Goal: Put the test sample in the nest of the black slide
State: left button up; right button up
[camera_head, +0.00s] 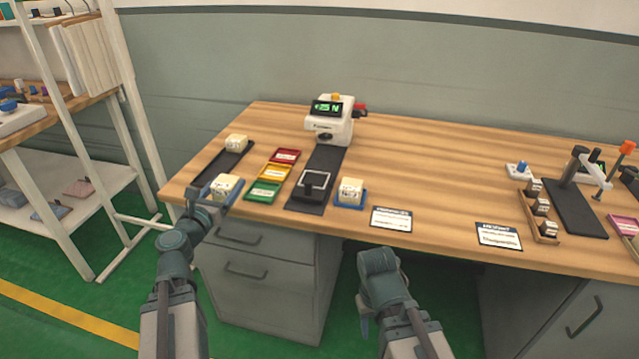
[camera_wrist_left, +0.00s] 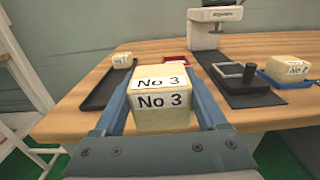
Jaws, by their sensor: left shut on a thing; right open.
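My left gripper (camera_head: 219,197) is shut on a cream foam block (camera_wrist_left: 162,118) marked "No 3", with blue fingers on both sides of it. It is at the table's front left edge. The black slide (camera_head: 303,207) runs out from under a white tester (camera_head: 330,122). The nest, a light square frame (camera_head: 325,175), is empty, with a black handle (camera_head: 309,190) at its front. It also shows in the left wrist view (camera_wrist_left: 236,72), right of the held block. My right gripper (camera_head: 378,262) is open in front of the table, its fingers hard to make out.
Another cream block (camera_head: 237,142) sits in a black tray (camera_head: 212,170); a third (camera_head: 350,188) sits on a blue tray (camera_head: 351,205) right of the slide. Red, yellow and green trays (camera_head: 264,191) stand left of the slide. Label cards (camera_head: 391,219) lie at the front.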

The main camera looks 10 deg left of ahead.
aim_at(314, 181)
jog(key=k+l, duration=0.1)
jog(key=l, duration=0.75)
jog(key=k+l, duration=0.15)
jog(key=l, duration=0.3)
jog(key=i, duration=0.5)
